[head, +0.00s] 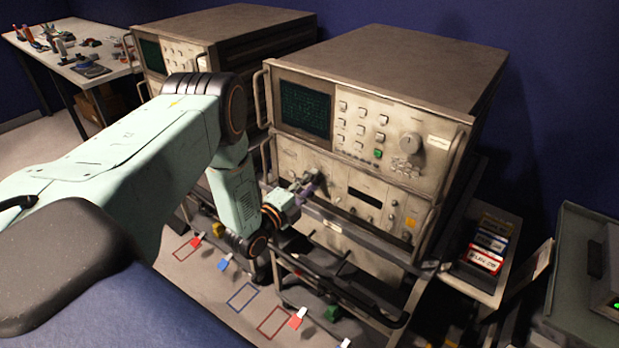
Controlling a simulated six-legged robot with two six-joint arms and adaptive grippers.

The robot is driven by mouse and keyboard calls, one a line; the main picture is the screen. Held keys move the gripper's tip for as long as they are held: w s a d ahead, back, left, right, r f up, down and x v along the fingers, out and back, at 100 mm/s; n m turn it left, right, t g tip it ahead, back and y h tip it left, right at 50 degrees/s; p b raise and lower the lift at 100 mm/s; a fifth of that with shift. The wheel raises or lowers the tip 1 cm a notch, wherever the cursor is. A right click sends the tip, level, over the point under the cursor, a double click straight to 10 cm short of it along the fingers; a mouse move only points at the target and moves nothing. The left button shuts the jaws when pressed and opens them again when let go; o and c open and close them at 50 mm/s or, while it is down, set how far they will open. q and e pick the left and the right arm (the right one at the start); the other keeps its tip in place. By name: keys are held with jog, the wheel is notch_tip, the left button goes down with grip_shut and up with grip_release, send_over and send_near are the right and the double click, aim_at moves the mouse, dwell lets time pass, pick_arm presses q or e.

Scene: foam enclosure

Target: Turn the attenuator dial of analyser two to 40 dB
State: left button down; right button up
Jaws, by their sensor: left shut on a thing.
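The nearer analyser (385,75) is a beige rack unit with a dark green screen, buttons and a large round knob on its upper panel. I cannot read which analyser it is. My left gripper (310,184) is at the left part of its lower panel, shut on a small dial there. The gripper covers most of the dial, so its pointer and dB marks cannot be read. My right gripper is not in view.
A second analyser (224,24) stands behind on the left. A rail (340,285) runs before the near rack. Labelled cartridges (488,245) lie on a shelf at right. A tool bench (88,52) is at far left. Coloured floor outlines lie below.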

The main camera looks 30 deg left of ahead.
pick_arm(q)
jog(key=m+p, duration=0.2)
jog(key=m, duration=0.3)
jog(key=shift+p, duration=0.35)
jog(key=shift+m, duration=0.4)
jog(key=shift+d+f, duration=0.1)
jog(key=c, duration=1)
grip_release()
jog(key=shift+s, duration=0.1)
jog(key=s, duration=0.8)
jog(key=s+a, duration=0.1)
jog(key=s, duration=0.2)
jog(key=shift+s, duration=0.4)
